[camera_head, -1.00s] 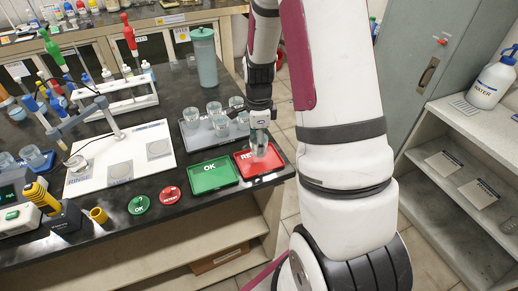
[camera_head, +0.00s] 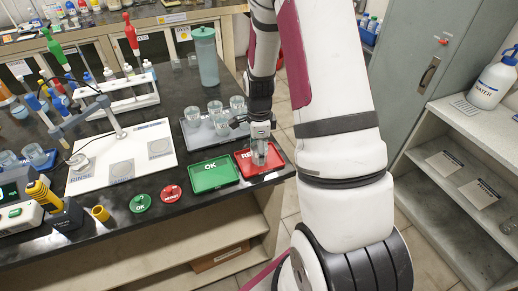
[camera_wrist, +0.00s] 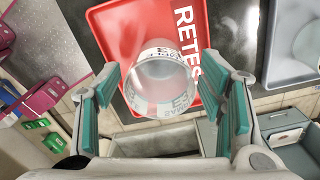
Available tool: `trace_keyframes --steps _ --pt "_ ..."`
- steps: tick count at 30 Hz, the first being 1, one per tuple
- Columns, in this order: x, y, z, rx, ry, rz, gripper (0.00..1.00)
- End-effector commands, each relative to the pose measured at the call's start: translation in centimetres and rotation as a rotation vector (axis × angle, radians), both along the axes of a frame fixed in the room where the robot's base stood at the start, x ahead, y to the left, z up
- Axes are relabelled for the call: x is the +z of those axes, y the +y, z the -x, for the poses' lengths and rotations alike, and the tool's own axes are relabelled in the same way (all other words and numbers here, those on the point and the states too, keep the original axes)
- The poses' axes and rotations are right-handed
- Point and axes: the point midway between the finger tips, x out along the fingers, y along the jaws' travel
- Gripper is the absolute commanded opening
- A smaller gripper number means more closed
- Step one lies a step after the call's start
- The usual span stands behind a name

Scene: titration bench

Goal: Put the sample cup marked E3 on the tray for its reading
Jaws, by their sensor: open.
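The clear sample cup marked E3 (camera_wrist: 162,85) is at the red RETEST tray (camera_wrist: 122,30), between my gripper's teal-padded fingers. My gripper (camera_wrist: 165,98) is open, with a finger on either side of the cup and gaps showing beside it. In the head view my gripper (camera_head: 262,145) is over the red tray (camera_head: 246,165), and the cup shows faintly below it. The cup appears to rest on the tray, near its edge. The green OK tray (camera_head: 213,176) is empty, just left of the red one.
A grey tray (camera_head: 190,138) with several clear cups stands behind the trays. A green OK disc (camera_head: 140,203) and a red disc (camera_head: 171,196) lie to the left. A white stirrer plate (camera_head: 135,138) is further left. The bench's right edge is close to the red tray.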

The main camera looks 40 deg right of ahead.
Motion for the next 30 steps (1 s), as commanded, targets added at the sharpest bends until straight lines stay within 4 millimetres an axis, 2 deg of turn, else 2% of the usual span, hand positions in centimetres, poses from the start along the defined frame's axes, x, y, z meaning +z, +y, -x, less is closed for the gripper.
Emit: trace_keyframes --steps 4,8,11,21,30 --pt "0.2 0.0 0.0 0.000 -0.001 0.001 0.63" --pt "1.2 0.0 -0.1 0.000 -0.003 0.002 0.63" --pt "2.7 0.0 -0.2 0.001 -0.004 0.003 0.63" --pt "9.4 0.0 -0.1 0.000 -0.006 0.002 0.63" --pt "12.5 0.2 0.0 0.013 -0.006 0.001 0.63"
